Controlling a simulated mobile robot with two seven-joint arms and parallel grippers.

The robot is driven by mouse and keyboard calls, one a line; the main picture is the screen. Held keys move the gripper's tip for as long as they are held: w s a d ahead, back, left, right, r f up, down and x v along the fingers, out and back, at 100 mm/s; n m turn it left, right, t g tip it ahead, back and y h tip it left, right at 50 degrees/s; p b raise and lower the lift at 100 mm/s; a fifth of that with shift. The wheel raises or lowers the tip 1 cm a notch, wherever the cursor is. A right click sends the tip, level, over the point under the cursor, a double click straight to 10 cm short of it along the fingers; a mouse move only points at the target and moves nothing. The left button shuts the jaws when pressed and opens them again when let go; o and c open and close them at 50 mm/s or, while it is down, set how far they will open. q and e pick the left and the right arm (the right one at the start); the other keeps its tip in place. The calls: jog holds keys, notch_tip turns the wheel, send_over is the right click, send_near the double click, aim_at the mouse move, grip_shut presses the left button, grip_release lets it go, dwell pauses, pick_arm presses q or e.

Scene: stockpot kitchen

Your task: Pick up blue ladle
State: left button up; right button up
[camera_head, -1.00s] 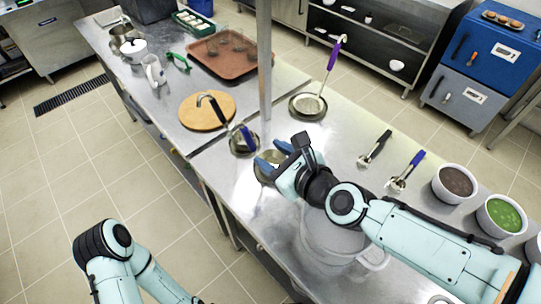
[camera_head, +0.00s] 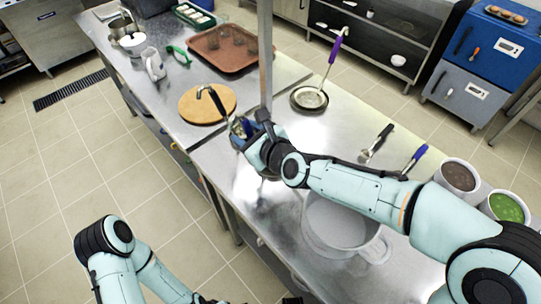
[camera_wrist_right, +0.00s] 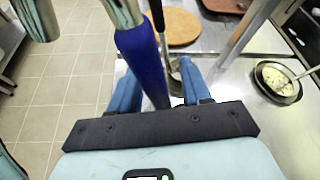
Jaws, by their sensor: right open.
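The blue ladle shows its blue handle (camera_wrist_right: 145,65) close up in the right wrist view, rising at a tilt between the two blue fingers of my right gripper (camera_wrist_right: 160,85). The fingers are apart, and I cannot tell whether they touch the handle. In the head view the blue handle (camera_head: 236,128) shows at the fingertips of my right gripper (camera_head: 243,132), by the near edge of the steel table. The ladle's bowl is hidden behind the gripper. My left arm is at the lower left; its gripper is out of the picture.
A black-handled ladle (camera_head: 216,100) leans close by, over a round wooden board (camera_head: 195,108). A purple-handled ladle (camera_head: 334,62) stands in a dish (camera_head: 309,98) behind. A post (camera_head: 265,55) rises beside the gripper. A large pot (camera_head: 340,235) stands under my right arm.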

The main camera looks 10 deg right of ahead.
grip_shut()
jog(key=shift+r, duration=0.1)
dwell(1.2)
